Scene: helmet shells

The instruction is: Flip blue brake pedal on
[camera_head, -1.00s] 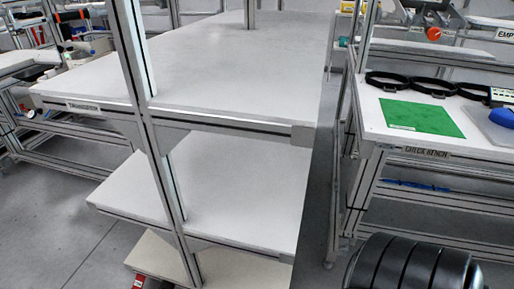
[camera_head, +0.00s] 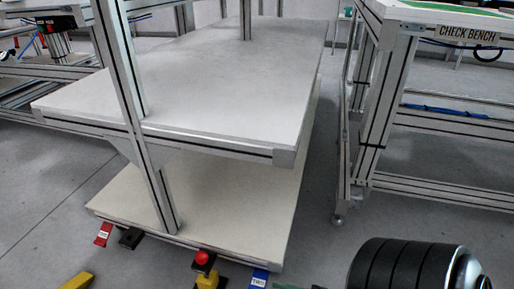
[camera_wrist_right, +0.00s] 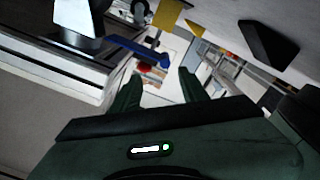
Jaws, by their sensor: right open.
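The blue brake pedal (camera_head: 258,279) is at the foot of the cart's near side in the head view, low at the bottom edge, with a small white label on it. In the right wrist view a blue pedal (camera_wrist_right: 142,50) juts out beyond the fingertips, up and left of the gap between them. My right gripper (camera_wrist_right: 157,86) is open and empty, its two dark fingers apart and not touching the pedal. My left gripper is not in view.
The white cart (camera_head: 190,75) has a red pedal (camera_head: 103,234) at its left foot. A red knob (camera_head: 202,257) on a yellow part is beside the blue pedal. The check bench (camera_head: 466,33) stands right, with bare floor between. A yellow piece (camera_head: 78,281) lies bottom left.

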